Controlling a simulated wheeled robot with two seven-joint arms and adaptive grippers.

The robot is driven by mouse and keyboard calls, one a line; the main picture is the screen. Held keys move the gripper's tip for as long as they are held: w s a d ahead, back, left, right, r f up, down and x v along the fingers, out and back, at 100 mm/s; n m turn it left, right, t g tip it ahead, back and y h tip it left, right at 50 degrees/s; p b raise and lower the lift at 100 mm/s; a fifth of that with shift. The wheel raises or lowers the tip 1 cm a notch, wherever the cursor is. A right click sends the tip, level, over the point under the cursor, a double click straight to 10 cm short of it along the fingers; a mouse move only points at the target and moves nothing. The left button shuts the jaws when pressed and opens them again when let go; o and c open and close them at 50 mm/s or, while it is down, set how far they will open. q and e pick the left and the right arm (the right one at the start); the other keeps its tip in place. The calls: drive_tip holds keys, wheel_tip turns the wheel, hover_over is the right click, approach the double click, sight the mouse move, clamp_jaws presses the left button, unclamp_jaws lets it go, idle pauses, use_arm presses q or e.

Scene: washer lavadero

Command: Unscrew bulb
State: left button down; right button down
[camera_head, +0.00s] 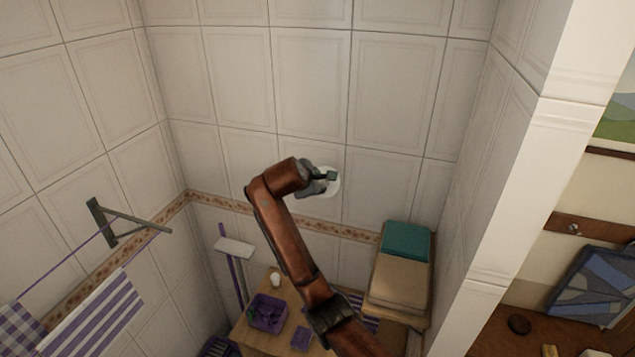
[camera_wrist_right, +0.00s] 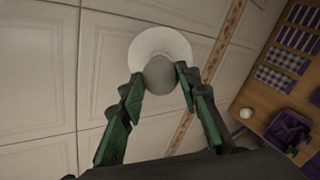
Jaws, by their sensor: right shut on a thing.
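The bulb (camera_wrist_right: 160,74) shows in the right wrist view as a grey rounded shape in front of a round white base (camera_wrist_right: 150,42) on the tiled wall. In the head view the white base (camera_head: 329,183) shows on the back wall, partly covered by my right gripper (camera_head: 328,180). My right gripper's two green fingers (camera_wrist_right: 158,82) are on either side of the bulb and shut on it. In the head view the bulb itself is mostly hidden by the fingers. My left gripper is not in view.
A bracket (camera_head: 120,222) with hanging cloths is on the left wall. A wall edge (camera_head: 535,150) stands at right. The wall around the base is bare.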

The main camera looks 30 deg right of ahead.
drive_tip(key=n, duration=0.3)
drive_tip(key=shift+d+r+n, duration=0.15)
drive_tip(key=shift+r+n, duration=0.15)
drive_tip(key=shift+n, duration=0.1)
drive_tip(key=shift+a, duration=0.2)
drive_tip(key=shift+s+a, duration=0.1)
drive_tip(key=shift+a, duration=0.05)
drive_tip(key=shift+s+a+r, duration=0.2)
drive_tip(key=shift+a, duration=0.05)
drive_tip(key=shift+s+a+r, duration=0.15)
drive_tip(key=shift+s+a, duration=0.05)
drive_tip(key=v, duration=0.7)
drive_tip(key=shift+d, duration=0.1)
